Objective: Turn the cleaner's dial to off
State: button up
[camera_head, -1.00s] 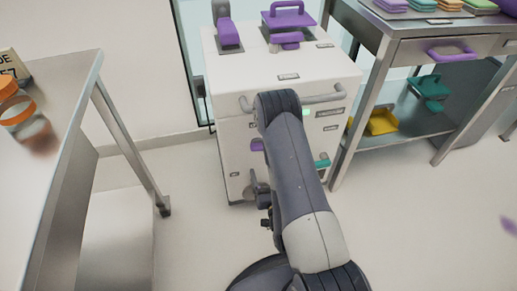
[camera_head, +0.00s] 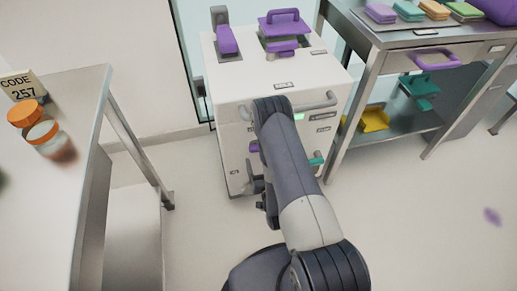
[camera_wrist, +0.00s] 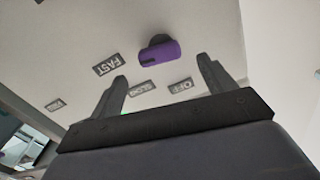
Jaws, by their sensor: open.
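The cleaner (camera_head: 228,100) is a white cabinet standing on the floor, with a front bar handle and a small green light. Its purple dial (camera_wrist: 160,52) shows in the wrist view as a long knob, lying nearly sideways with a slight tilt. Labels around it read FAST (camera_wrist: 108,64), SLOW (camera_wrist: 142,88) and OFF (camera_wrist: 181,89). Which label the dial points at is unclear. My gripper (camera_wrist: 162,72) is open and empty, its fingers apart on either side below the dial, not visibly touching it. In the head view my arm hides part of the cleaner's front.
A metal table (camera_head: 88,150) with orange-lidded jars (camera_head: 38,130) and a CODE 257 sign (camera_head: 22,87) stands at the left. A metal bench (camera_head: 390,55) with coloured stacks and a yellow tray (camera_head: 375,120) stands close at the cleaner's right. The floor at right is mostly open.

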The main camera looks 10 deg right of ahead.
aim_at(257, 147)
jog(key=shift+w, duration=2.7)
jog(key=shift+c, duration=0.6)
jog(key=c, duration=0.9)
jog(key=shift+o, duration=0.2)
jog(key=shift+f, duration=0.1)
